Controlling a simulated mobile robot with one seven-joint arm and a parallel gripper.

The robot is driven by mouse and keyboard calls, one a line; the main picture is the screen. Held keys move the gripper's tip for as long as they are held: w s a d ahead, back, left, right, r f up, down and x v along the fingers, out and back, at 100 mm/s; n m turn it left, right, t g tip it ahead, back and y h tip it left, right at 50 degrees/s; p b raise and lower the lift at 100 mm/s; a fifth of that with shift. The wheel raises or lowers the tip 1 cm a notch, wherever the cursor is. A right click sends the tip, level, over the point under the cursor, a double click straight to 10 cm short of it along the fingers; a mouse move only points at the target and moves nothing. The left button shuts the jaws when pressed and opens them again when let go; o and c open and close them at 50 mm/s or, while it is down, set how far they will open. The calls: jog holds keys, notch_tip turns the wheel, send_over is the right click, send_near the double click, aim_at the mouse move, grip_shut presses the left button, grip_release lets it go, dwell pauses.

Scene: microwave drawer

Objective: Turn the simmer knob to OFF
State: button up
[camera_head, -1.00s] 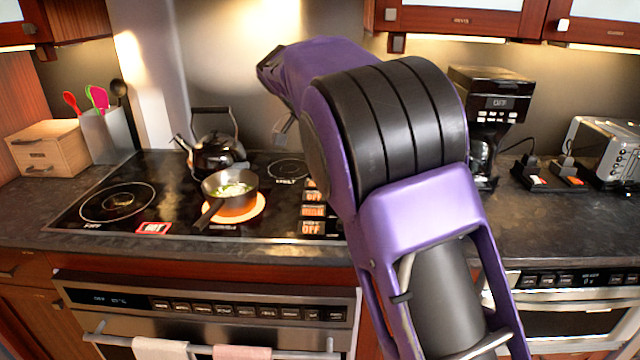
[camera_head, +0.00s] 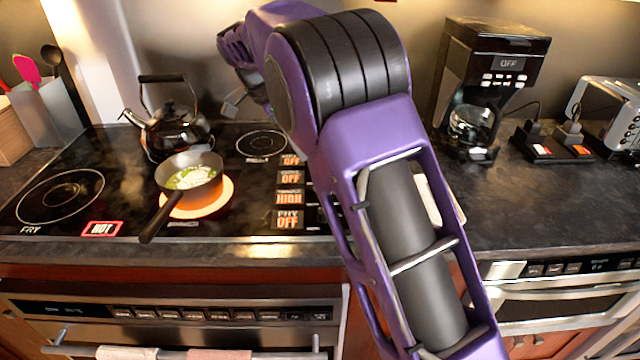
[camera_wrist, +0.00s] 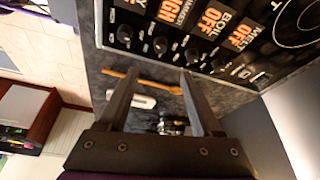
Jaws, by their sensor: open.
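In the head view, the stove's simmer label (camera_head: 289,197) reads HIGH. The melt (camera_head: 291,160), boil (camera_head: 290,178) and fry (camera_head: 288,220) labels read OFF. In the wrist view, a row of dark knobs runs beside these labels. The simmer knob (camera_wrist: 160,45) looks to be the second from the left, beside the HIGH label (camera_wrist: 171,10). My gripper (camera_wrist: 159,74) is open and empty. Its two fingers point toward the knob row, with the tips just short of the simmer knob in the picture. My arm hides the knobs in the head view.
A pan (camera_head: 190,175) with food sits on a glowing burner, its handle toward the front. A black kettle (camera_head: 172,125) stands behind it. A red HOT sign (camera_head: 101,229) shows at the stove's front.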

jog(key=x, duration=1.4)
jog(key=shift+d+f+b, duration=0.1)
jog(key=shift+b, duration=0.25)
grip_shut()
